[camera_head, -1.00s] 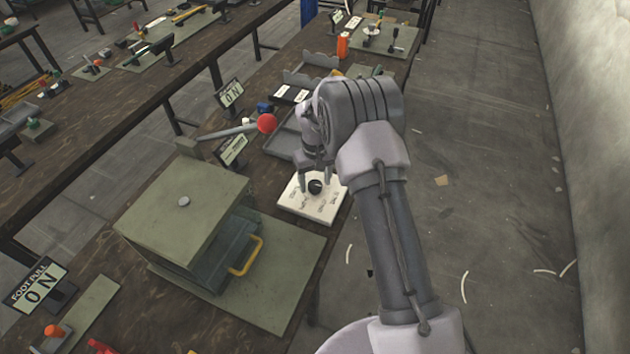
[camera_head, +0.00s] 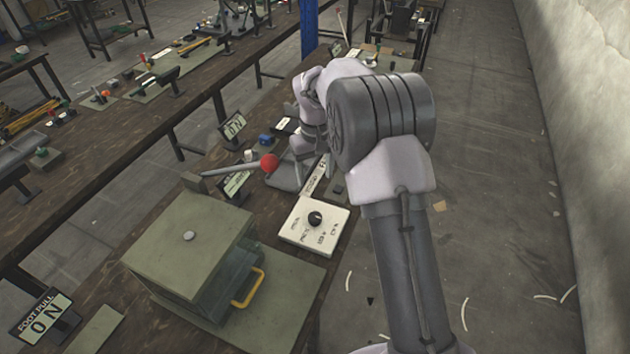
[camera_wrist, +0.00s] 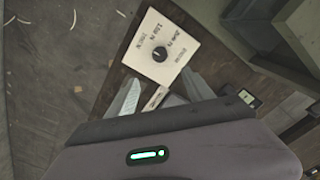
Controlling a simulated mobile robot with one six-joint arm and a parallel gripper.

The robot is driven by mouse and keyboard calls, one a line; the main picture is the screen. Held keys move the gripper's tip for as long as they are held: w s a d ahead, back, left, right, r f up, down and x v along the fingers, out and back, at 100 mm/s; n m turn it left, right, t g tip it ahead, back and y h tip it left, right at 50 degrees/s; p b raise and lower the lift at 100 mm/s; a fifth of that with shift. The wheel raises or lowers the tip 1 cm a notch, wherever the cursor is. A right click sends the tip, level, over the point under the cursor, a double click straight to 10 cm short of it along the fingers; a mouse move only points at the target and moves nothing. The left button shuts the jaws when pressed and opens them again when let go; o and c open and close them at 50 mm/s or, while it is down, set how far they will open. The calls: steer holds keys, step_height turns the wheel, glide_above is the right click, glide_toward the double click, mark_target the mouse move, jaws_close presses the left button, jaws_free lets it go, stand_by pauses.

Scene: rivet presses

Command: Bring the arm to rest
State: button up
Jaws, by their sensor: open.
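My gripper (camera_head: 306,183) hangs in the head view just beyond the white dial panel, with its fingers apart and nothing seen between them. In the wrist view its fingers (camera_wrist: 158,97) also show, spread and empty. The white panel (camera_head: 296,232) with a black knob (camera_head: 315,218) lies on the workbench, clear of the gripper. The same panel (camera_wrist: 183,62) and knob (camera_wrist: 159,54) show in the wrist view. My forearm and wrist hide part of the bench behind them.
A green-grey box (camera_head: 170,255) with a yellow handle (camera_head: 247,288) stands left of the panel. A lever with a red ball (camera_head: 269,163) rises close to the gripper. Signs (camera_head: 232,125) stand along the bench. The floor (camera_head: 490,220) on the right is mostly open.

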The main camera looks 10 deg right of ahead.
stand_by(0.3)
steer(key=s+a+r+m+t+y+b, duration=0.1)
steer(key=s+a+r+m+t+b, duration=0.15)
steer(key=s+r+b, duration=0.85)
steer(key=s+f+m+t, duration=0.1)
steer(key=s+f+m, duration=0.1)
steer(key=s, duration=0.9)
steer(key=s+a+f+m+t+y, duration=0.1)
steer(key=s+f+m+t, duration=0.1)
steer(key=s, duration=0.9)
steer(key=shift+s, duration=0.3)
